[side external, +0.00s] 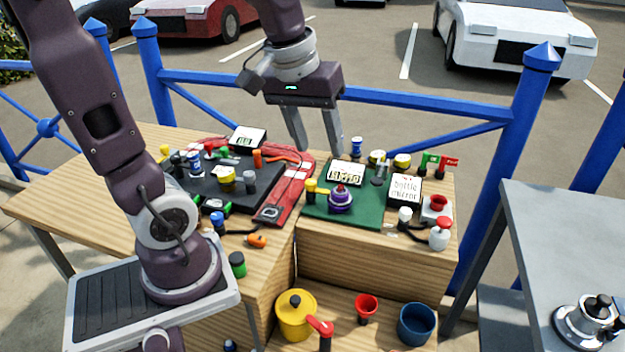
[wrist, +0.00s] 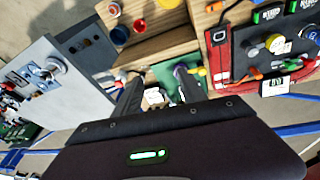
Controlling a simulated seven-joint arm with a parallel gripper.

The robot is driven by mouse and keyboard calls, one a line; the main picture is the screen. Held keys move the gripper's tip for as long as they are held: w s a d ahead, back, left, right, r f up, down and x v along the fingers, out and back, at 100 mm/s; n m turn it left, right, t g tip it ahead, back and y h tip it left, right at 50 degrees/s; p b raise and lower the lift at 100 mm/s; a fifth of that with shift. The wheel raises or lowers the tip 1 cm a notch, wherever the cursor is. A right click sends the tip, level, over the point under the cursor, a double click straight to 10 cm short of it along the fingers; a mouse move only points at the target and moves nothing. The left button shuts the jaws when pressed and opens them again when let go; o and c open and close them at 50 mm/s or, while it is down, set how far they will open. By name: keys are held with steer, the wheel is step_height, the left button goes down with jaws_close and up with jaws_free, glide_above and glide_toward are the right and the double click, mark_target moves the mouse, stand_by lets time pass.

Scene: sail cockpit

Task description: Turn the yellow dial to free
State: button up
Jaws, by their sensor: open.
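A yellow round knob (side external: 226,179), the likeliest yellow dial, stands on a black panel at the left of the wooden bench. It also shows at the upper right of the wrist view (wrist: 275,43). I cannot read its setting or a "free" mark. My gripper (side external: 319,150) is open and empty, fingers pointing down above the back of the green mat, right of the black panel. It also shows in the wrist view (wrist: 160,92).
The green mat (side external: 368,215) holds a purple knob (side external: 341,199) and a yellow-ended lever (side external: 316,187). A red board (side external: 272,212) borders the black panel (side external: 200,180). Small signs and flags stand behind. A yellow pot (side external: 295,318) sits lower. A blue railing (side external: 430,115) runs behind.

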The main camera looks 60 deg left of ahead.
steer(key=w+a+f+n+g, duration=0.1)
steer(key=w+a+f+n, duration=0.3)
steer(key=w+a, duration=0.15)
steer(key=n+g, duration=0.2)
steer(key=n, duration=0.5)
glide_above(311, 181)
steer(key=shift+h, duration=0.3)
step_height(311, 181, down, 11)
steer(key=shift+r, duration=0.1)
step_height(311, 181, down, 7)
steer(key=shift+f, duration=0.1)
jaws_close()
